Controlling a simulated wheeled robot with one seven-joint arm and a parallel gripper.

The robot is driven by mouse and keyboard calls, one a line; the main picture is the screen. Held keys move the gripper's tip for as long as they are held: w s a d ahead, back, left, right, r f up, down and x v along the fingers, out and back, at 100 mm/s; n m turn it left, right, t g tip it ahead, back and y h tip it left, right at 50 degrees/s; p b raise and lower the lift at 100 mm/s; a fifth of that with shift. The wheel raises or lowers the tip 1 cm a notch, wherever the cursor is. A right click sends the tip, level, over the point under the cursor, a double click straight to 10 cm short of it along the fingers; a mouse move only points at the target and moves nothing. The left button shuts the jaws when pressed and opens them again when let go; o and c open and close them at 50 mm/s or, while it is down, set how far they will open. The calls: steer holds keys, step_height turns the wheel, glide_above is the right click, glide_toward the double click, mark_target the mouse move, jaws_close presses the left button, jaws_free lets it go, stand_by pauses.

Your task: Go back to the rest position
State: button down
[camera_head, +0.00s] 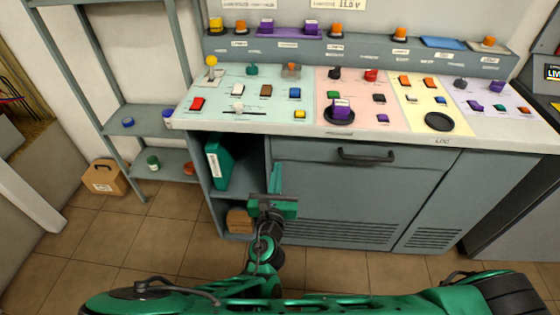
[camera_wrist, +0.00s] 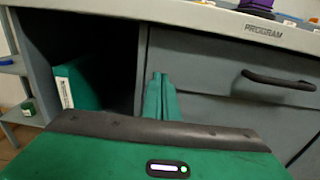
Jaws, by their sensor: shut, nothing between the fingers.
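My gripper (camera_head: 275,180) is in front of the control desk, below its top edge, by the border between the open cubby and the grey drawer front. Its green fingers are closed together and hold nothing. In the wrist view the closed fingers (camera_wrist: 159,92) point toward the desk front, left of the dark drawer handle (camera_wrist: 279,80). My green arm stretches across the bottom of the head view.
The control desk (camera_head: 390,133) carries several coloured buttons and knobs. A green binder (camera_head: 217,163) stands in the open cubby. A shelf rack (camera_head: 150,122) and a cardboard box (camera_head: 105,177) are at left. Tiled floor (camera_head: 165,235) is clear at left.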

steer(key=s, duration=0.7)
steer(key=w+d+r+m+g+h, duration=0.2)
steer(key=d+m+g+h, duration=0.3)
steer(key=d+m, duration=0.5)
steer(key=w+d+r+m+g+h, duration=0.1)
steer(key=w+d+m+g+h, duration=0.35)
steer(key=d, duration=0.95)
steer(key=s+d+r+m+g+y, duration=0.1)
steer(key=s+d+r+m+g, duration=0.1)
steer(key=s+d+m+g, duration=0.35)
steer(key=s+d+r+m+g+y, duration=0.1)
steer(key=s+d+r+m+g, duration=0.15)
steer(key=d+m, duration=0.5)
steer(key=s+d+r+m+y, duration=0.3)
steer(key=s+r+m, duration=0.3)
steer(key=s, duration=0.3)
steer(key=s+d+r+m+y, duration=0.4)
steer(key=s+r+m+y, duration=0.1)
steer(key=s+m, duration=0.3)
steer(key=shift+s+d+r, duration=0.2)
steer(key=shift+s+r, duration=0.3)
steer(key=shift+s, duration=0.3)
steer(key=shift+m+g, duration=0.25)
steer(key=shift+w+f, duration=0.25)
steer(key=shift+w, duration=0.35)
